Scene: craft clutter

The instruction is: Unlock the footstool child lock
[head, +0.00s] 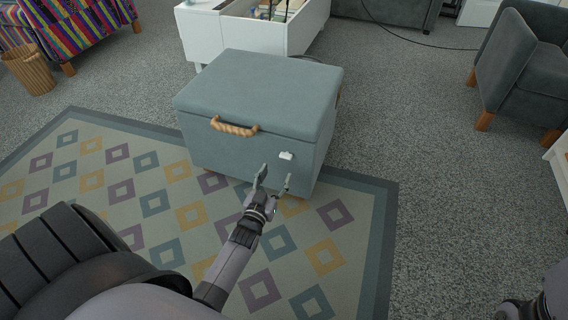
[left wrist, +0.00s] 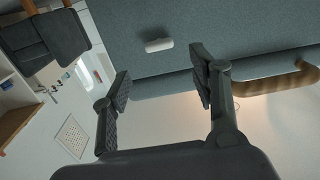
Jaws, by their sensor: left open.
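The footstool (head: 205,150) is a blue-grey upholstered box with its lid down and a rope handle (head: 234,127) on the lid's front. The child lock (head: 286,155) is a small white piece on the front face, right of the handle, just below the lid seam. My left gripper (head: 275,178) is open and empty in front of the lock, slightly below it in the head view. In the left wrist view the white lock (left wrist: 158,45) shows beyond the two spread fingers (left wrist: 160,82), apart from them. The rope handle (left wrist: 278,82) is at the right there.
The footstool stands on a diamond-patterned rug (head: 382,235). Behind it is a white open-topped unit (head: 215,32). A grey armchair (head: 535,75) stands at the right, a wicker basket (head: 30,70) at the left. Bare carpet (head: 425,130) lies right of the footstool.

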